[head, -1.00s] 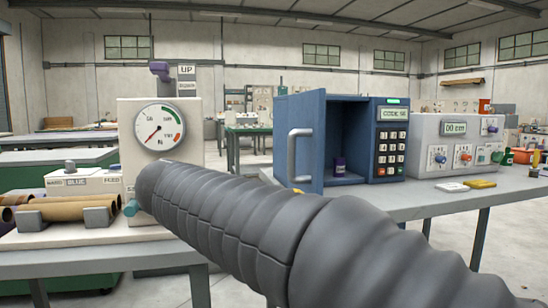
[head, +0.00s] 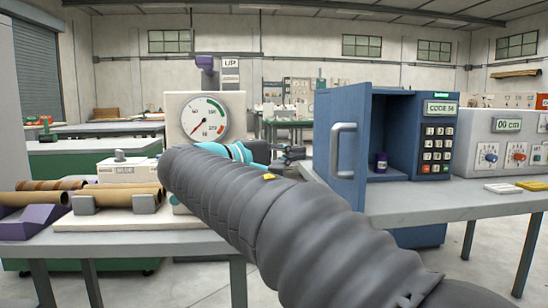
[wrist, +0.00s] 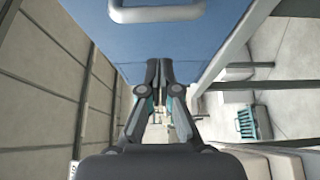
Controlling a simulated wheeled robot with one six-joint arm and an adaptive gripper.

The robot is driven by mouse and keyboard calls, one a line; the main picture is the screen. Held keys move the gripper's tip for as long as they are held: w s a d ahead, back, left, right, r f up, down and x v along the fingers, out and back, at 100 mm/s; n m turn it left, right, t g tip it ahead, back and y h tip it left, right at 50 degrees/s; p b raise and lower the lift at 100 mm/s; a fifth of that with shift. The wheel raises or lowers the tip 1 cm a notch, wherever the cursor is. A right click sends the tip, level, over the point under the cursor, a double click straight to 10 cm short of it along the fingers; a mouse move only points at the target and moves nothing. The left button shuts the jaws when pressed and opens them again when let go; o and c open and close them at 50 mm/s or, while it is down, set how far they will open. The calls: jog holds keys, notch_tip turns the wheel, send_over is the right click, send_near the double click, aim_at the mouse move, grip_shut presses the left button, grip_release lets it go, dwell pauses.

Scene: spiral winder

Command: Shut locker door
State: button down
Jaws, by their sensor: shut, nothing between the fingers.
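The blue locker (head: 438,225) stands at the right table with its door (head: 347,180) swung open toward me. The door carries a pale grey handle (head: 342,153). A keypad panel (head: 437,148) with a code display is on the locker's right front. My gripper (head: 297,153) is shut and empty, left of the door in the head view and partly hidden behind my arm. In the wrist view my gripper (wrist: 158,64) points at the blue door (wrist: 190,40), with the handle (wrist: 157,12) at the top; contact cannot be told.
A gauge box (head: 240,103) and cardboard tubes (head: 120,191) are on the left table, close to my arm. A grey control box (head: 510,155) stands right of the locker, with white and yellow flat pieces in front. Open floor shows between the tables.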

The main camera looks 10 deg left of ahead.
aim_at(335, 145)
jog(key=shift+w+d, duration=0.15)
jog(key=shift+d, duration=1)
jog(key=shift+w+d, duration=0.15)
jog(key=shift+d, duration=1)
jog(key=shift+b, duration=0.35)
